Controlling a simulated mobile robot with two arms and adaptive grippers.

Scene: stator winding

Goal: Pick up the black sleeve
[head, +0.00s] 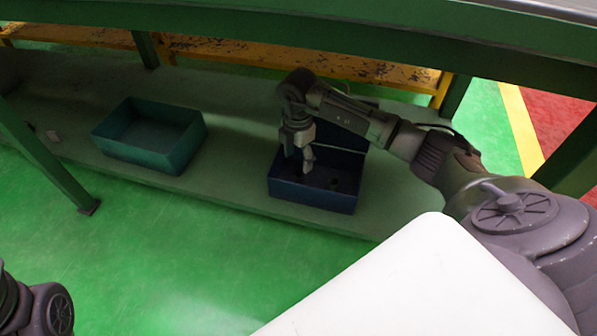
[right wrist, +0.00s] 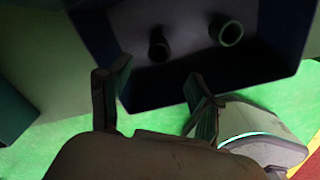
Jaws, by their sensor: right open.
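Two short, dark hollow sleeves stand in the dark blue bin (head: 312,198). In the right wrist view, one black sleeve (right wrist: 158,47) is near the middle of the bin floor, and the other sleeve (right wrist: 230,34) is to its right with its round opening showing. In the head view they are too dark to tell apart. My right gripper (head: 307,160) points down over the bin. In the right wrist view its fingers (right wrist: 158,72) are apart with nothing between them, below the middle sleeve in the picture. My left gripper is out of view.
The bin stands on a grey-green shelf (head: 232,190) near its front edge. A teal bin (head: 180,155) stands to the left with clear shelf between. A green beam (head: 350,35) crosses above, and a green post (head: 40,155) stands at left.

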